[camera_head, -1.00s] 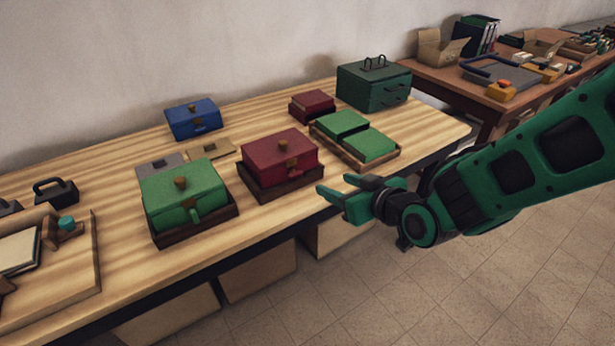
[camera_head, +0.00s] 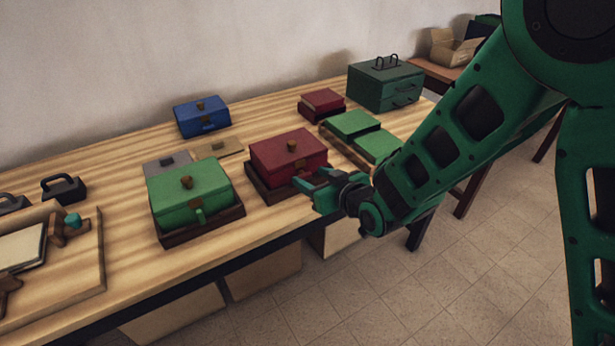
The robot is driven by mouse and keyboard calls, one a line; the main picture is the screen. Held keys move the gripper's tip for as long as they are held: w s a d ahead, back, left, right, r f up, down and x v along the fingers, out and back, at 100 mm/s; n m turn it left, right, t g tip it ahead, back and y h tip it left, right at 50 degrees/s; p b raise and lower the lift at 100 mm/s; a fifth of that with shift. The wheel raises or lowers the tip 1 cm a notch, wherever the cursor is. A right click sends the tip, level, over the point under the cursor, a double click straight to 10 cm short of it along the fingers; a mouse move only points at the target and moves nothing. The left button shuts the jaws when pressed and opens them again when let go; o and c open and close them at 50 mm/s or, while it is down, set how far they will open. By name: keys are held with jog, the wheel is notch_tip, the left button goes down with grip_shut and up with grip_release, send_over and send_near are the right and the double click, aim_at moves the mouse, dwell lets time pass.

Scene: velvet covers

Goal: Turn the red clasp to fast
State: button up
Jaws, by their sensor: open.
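A green box (camera_head: 188,198) in a dark tray stands to the left. Green-lidded boxes (camera_head: 354,124) lie behind my arm. A blue box (camera_head: 201,117), a smaller red box (camera_head: 322,102) and a dark green cabinet (camera_head: 386,84) stand farther back.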

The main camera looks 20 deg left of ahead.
jog(key=shift+a, duration=0.3)
jog(key=shift+c, duration=0.7)
jog(key=c, duration=0.9)
jog(key=shift+d, duration=0.25)
jog(key=shift+c, duration=0.2)
jog(key=shift+a, duration=0.15)
